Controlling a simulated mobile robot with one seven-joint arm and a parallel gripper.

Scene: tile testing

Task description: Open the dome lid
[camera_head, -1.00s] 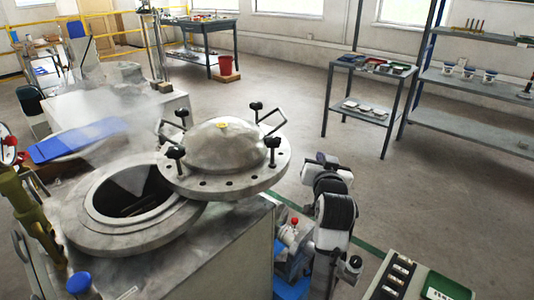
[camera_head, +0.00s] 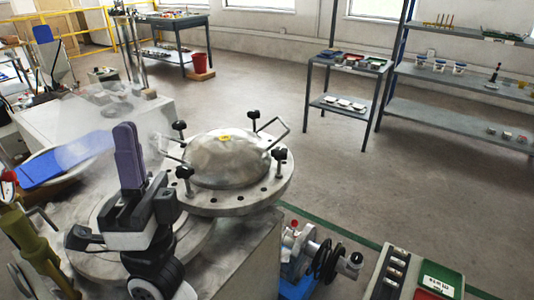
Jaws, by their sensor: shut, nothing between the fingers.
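The dome lid (camera_head: 228,160) is a grey metal dome on a flat round flange, with a small yellow mark on top, black knobs and bent handles. It sits swung to the right of the round vessel rim (camera_head: 88,264), overlapping its right side. Most of the vessel's opening is hidden behind my arm. My gripper (camera_head: 126,135) has purple fingers pointing up, shut and empty. It stands in front of the vessel, left of the lid in the picture; I cannot tell if it touches anything.
A blue panel (camera_head: 68,160) lies left of the vessel. An olive-green post (camera_head: 35,245) stands at the left edge. A machine with a black handwheel (camera_head: 325,260) and a tray with a green part (camera_head: 442,278) are at the lower right. Open floor lies beyond.

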